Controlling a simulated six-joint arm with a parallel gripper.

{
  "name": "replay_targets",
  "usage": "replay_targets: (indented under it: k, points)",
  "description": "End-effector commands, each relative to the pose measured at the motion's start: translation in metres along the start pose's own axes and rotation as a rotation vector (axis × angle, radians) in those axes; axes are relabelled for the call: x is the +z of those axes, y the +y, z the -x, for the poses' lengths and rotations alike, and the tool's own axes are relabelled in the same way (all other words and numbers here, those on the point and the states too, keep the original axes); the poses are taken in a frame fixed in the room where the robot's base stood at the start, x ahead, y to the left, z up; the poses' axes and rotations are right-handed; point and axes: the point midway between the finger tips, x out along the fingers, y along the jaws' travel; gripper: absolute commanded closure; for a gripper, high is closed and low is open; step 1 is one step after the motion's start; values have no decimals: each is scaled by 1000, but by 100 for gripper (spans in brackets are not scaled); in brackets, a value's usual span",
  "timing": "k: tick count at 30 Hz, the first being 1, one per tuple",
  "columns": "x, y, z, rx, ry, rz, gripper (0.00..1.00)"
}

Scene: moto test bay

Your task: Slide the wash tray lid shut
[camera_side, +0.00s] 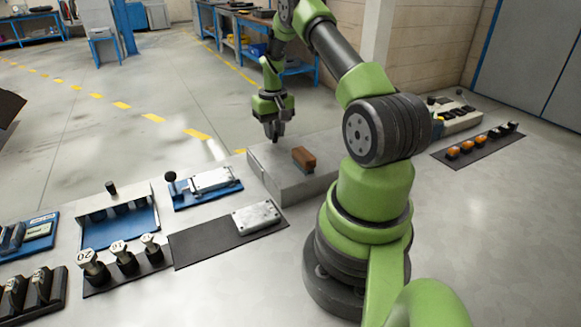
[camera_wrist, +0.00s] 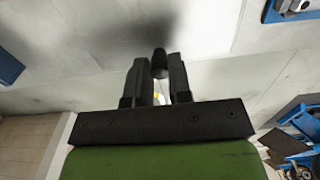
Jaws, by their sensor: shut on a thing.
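A grey metal box with a flat top (camera_side: 325,145), which looks like the wash tray with its lid, stands left of my base in the side view. I cannot make out a seam between tray and lid, or how far the lid is open. My gripper (camera_side: 272,135) points down at the far left edge of this box. In the wrist view a dark round knob (camera_wrist: 159,62) is between the fingers of my gripper (camera_wrist: 158,70), and they are shut on it. Where the knob joins the lid is hidden.
A brown brush-like block (camera_side: 304,157) is on the grey box. Left of it are a blue tray with a metal plate (camera_side: 212,182), a dark mat (camera_side: 200,247) with another plate, and several numbered sockets (camera_side: 120,252). Orange-topped parts (camera_side: 467,146) lie on a mat at right.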

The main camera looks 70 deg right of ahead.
Motion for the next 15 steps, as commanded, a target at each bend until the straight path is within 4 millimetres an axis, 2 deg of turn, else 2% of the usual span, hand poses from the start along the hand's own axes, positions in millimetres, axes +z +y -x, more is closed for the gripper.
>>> replay_targets:
  k: [1, 2, 4, 12, 15]
  points:
    - [-2, -1, 1, 0, 8, 2, 94]
    - [-2, -1, 1, 0, 8, 2, 76]
    - [-2, 0, 1, 0, 7, 2, 62]
    - [-1, 0, 1, 0, 6, 1, 62]
    - [-1, 0, 7, 0, 7, 1, 62]
